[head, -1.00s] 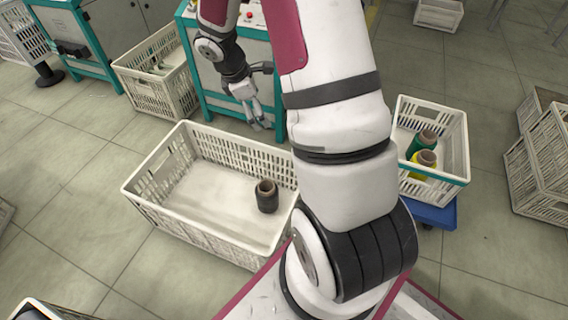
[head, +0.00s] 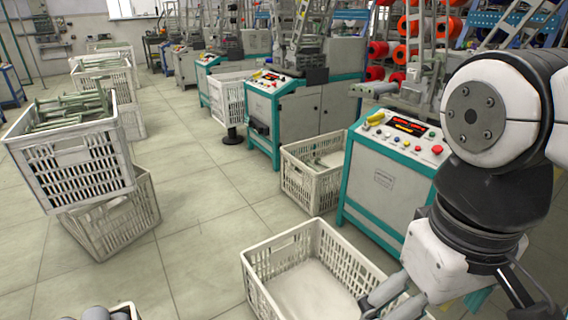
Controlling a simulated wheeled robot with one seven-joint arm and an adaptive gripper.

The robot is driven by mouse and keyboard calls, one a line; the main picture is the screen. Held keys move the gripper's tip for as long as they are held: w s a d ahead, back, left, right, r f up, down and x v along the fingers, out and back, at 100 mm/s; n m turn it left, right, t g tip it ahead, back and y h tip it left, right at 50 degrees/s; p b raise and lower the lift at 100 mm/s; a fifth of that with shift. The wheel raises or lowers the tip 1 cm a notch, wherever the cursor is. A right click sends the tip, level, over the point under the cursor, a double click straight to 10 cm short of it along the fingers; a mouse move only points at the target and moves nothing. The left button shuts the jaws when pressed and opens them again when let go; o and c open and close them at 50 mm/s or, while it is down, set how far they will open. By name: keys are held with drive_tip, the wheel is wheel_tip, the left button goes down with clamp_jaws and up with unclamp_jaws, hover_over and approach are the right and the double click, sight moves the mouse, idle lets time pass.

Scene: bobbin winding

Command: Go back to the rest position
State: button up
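My gripper (head: 388,303) shows at the bottom right of the head view, on the end of my raised white and black arm. Its grey fingers hang over the right side of a white slatted crate (head: 262,265) on the floor. The visible part of that crate's inside is bare. The gripper is partly cut off by the lower edge, and I cannot tell whether its fingers are apart or closed. No bobbin shows between them.
A teal and white winding machine (head: 385,185) with a button panel stands behind the crate. A smaller crate (head: 312,172) is beside it. Stacked crates (head: 75,160) with green bobbins stand at left. Open floor (head: 195,220) lies between. Red bobbins (head: 418,50) are at the back right.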

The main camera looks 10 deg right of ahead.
drive_tip(key=s, duration=0.1)
drive_tip(key=s+a, duration=0.1)
drive_tip(key=shift+s+a+y, duration=0.3)
idle(0.6)
wheel_tip(320, 180, up, 33)
drive_tip(key=t+p, duration=0.4)
drive_tip(key=p, duration=2.7)
drive_tip(key=shift+d, duration=0.3)
